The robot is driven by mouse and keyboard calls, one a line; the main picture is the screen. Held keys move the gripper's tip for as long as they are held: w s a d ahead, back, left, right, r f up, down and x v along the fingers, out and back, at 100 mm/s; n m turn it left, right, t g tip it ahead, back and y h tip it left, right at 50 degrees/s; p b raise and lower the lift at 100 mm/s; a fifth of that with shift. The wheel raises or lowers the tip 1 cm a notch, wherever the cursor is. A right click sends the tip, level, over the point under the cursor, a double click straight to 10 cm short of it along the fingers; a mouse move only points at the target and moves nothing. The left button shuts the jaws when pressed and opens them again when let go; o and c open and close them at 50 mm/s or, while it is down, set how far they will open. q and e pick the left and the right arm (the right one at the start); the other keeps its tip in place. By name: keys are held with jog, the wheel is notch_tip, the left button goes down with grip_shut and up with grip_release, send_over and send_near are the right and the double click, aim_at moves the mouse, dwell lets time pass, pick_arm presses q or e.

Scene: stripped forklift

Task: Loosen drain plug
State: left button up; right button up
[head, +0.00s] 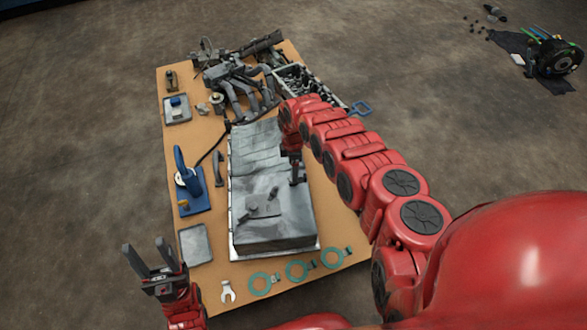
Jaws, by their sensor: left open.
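My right arm reaches in from the right, and my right gripper (297,175) points down at the block's right side. Its fingers are too small to tell whether they are open or hold something. My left gripper (144,246) is open and empty beyond the bench's near left corner.
Teal rings (297,270) lie along the bench's front. A blue tool (190,181) stands at the left, with a grey tray (195,244) nearer. Grey engine parts (240,82) and a parts crate (292,78) fill the back. A dark machine (553,59) sits on the open floor.

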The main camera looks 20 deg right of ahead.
notch_tip(320, 180, up, 14)
jog(key=p, duration=0.4)
jog(key=shift+f, duration=0.1)
